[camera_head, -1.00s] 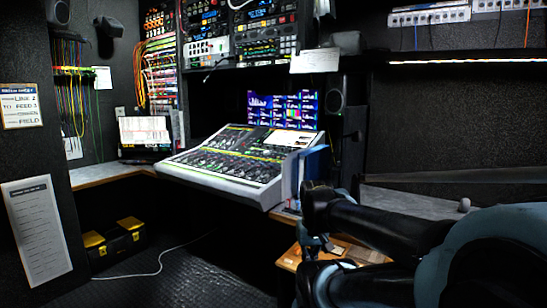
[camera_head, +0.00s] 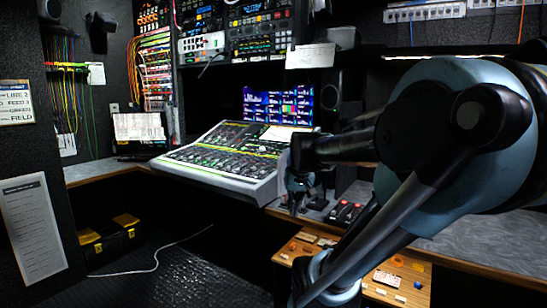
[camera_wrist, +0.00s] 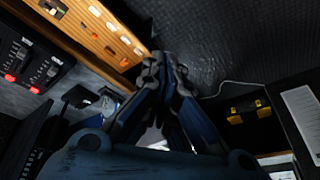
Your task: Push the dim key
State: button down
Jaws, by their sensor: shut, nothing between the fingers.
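I cannot make out which key is the dim key, as no key lettering is readable. Small keys and knobs sit on a wooden panel (camera_head: 425,268) at the lower right of the head view, partly hidden by my arm. The panel also shows at the top left of the wrist view (camera_wrist: 118,45). My gripper (camera_wrist: 160,66) is shut and empty, its fingertips together beside the panel's edge in that picture. In the head view my gripper (camera_head: 294,200) hangs at the front right corner of the mixing console; I cannot tell whether it touches anything.
The mixing console (camera_head: 222,155) stands on the desk, with a lit screen (camera_head: 280,105) behind. A small black unit with red buttons (camera_head: 344,212) lies right of my gripper.

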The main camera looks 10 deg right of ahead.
jog(key=w+r+t, duration=0.1)
jog(key=w+r, duration=0.3)
jog(key=w, duration=0.4)
jog(key=w+r+t, duration=0.1)
jog(key=w+r, duration=0.4)
jog(key=w, duration=0.4)
notch_tip(320, 180, up, 4)
jog(key=m+t+y, duration=0.1)
jog(key=m+t, duration=0.1)
jog(key=t, duration=0.3)
send_over(274, 153)
jog(key=s+a, duration=0.3)
jog(key=shift+s+d+r, duration=0.1)
jog(key=shift+d+r, duration=0.05)
jog(key=shift+r, duration=0.05)
jog(key=shift+w+d+f, duration=0.35)
jog(key=shift+w+f, duration=0.1)
jog(key=shift+f, duration=0.9)
jog(key=shift+w+d+f, duration=0.4)
jog(key=shift+f, duration=0.95)
jog(key=shift+w+d+f, duration=0.35)
jog(key=shift+w+f, duration=0.1)
jog(key=shift+f, duration=0.9)
